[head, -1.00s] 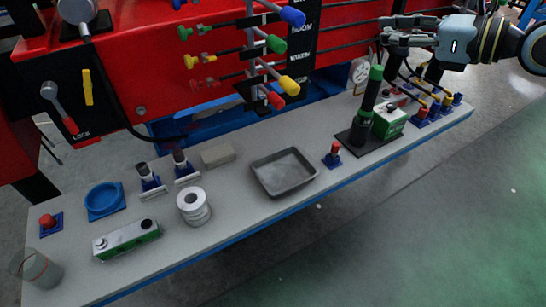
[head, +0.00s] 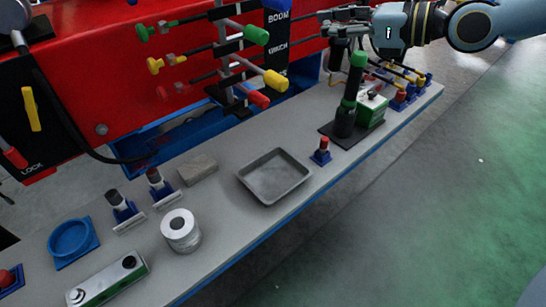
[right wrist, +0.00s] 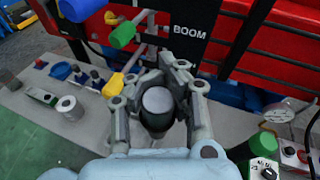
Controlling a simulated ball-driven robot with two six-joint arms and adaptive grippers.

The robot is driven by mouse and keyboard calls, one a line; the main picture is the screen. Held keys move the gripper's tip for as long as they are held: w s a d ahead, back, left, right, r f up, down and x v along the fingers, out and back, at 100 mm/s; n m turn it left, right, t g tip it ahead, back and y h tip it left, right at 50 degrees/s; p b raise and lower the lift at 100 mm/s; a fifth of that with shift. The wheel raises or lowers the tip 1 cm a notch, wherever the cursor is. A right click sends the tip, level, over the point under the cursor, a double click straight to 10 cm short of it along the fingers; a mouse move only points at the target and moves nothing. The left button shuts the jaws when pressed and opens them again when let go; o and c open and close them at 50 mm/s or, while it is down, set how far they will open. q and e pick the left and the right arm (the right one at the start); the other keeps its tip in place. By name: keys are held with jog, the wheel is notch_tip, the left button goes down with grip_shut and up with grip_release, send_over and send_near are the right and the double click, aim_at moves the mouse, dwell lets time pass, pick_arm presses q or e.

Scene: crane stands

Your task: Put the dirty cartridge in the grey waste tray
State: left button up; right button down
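The grey waste tray (head: 275,196), shallow and square, lies empty on the bench. My right gripper (head: 345,45) is above the bench, behind the green-capped black post (head: 347,105) and to the right of the tray. In the right wrist view my right gripper (right wrist: 158,98) has its fingers on both sides of a dark cylinder with a grey round top (right wrist: 157,100), apparently the dirty cartridge. The cylinder looks held upright; its lower end is hidden. My left gripper is not in view.
Between tray and post stands a small red-topped blue piece (head: 321,152). A grey block (head: 197,168), a silver roll (head: 181,230) and a blue dish (head: 72,239) lie left.

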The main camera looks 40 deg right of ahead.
notch_tip(320, 180, down, 9)
jog(key=b, duration=2)
send_over(267, 176)
notch_tip(267, 176, down, 18)
notch_tip(267, 176, down, 4)
jog(key=b, duration=0.3)
jog(key=shift+f, duration=0.1)
jog(key=shift+r, duration=0.25)
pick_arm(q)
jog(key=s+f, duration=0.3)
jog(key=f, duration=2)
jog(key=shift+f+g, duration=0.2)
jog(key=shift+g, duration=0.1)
pick_arm(e)
jog(key=c, duration=1.4)
grip_release()
